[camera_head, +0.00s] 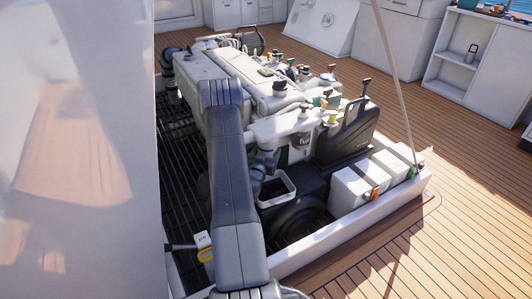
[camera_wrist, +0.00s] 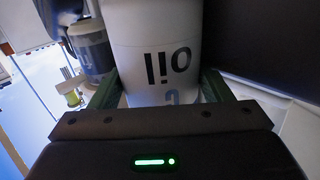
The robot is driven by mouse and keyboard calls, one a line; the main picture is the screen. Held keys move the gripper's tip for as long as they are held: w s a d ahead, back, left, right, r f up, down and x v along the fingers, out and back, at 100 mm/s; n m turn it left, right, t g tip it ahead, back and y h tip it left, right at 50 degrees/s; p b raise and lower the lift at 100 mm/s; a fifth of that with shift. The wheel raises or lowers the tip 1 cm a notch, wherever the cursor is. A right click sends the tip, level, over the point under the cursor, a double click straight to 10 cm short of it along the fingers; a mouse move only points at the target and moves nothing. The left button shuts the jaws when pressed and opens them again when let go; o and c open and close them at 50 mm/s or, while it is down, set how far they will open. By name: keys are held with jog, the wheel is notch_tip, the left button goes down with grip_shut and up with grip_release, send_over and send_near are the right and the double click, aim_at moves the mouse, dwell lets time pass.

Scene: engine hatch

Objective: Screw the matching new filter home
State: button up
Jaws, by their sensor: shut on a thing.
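A white filter (camera_wrist: 158,45) with dark "oil" lettering fills the upper middle of the wrist view. The lettering appears upside down there. My gripper (camera_wrist: 160,88) is shut on this filter, with a green finger at each side of its body. The filter's upper end runs out of the picture, so I cannot tell whether it touches a mount or thread. In the head view, a white filter marked "fuel" (camera_head: 303,141) hangs on the near side of the engine (camera_head: 262,85). My arm hides part of the engine, and my gripper cannot be made out clearly there.
A white-rimmed open bin (camera_head: 276,201) stands below the engine's near side. A dark jerrycan (camera_head: 347,137) and white boxes (camera_head: 352,190) stand to its right. A thin pole (camera_head: 397,80) slants above the hatch. Dark grating (camera_head: 180,150) lies left; open deck (camera_head: 465,210) lies right.

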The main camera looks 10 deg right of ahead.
jog(key=shift+w+a+r+n+t+y, duration=0.15)
jog(key=shift+n+t+y, duration=0.35)
jog(key=shift+y, duration=0.4)
jog(key=shift+y, duration=0.3)
jog(key=shift+d+n+y, duration=0.2)
jog(key=shift+n+y, duration=0.1)
jog(key=shift+n, duration=0.2)
jog(key=shift+s+d+n+t+y, duration=0.15)
jog(key=shift+n+y, duration=0.35)
jog(key=shift+y, duration=0.3)
jog(key=shift+s+a+n+t+y, duration=0.15)
jog(key=shift+n+y, duration=0.35)
jog(key=shift+y, duration=0.3)
jog(key=shift+w+d, duration=0.1)
jog(key=shift+d, duration=0.15)
jog(key=shift+d+n+y, duration=0.15)
jog(key=shift+n+y, duration=0.55)
jog(key=shift+y, duration=0.4)
jog(key=shift+n+y, duration=0.3)
jog(key=shift+y, duration=0.1)
jog(key=shift+d+n+y, duration=0.15)
jog(key=shift+n+y, duration=0.75)
jog(key=shift+y, duration=0.5)
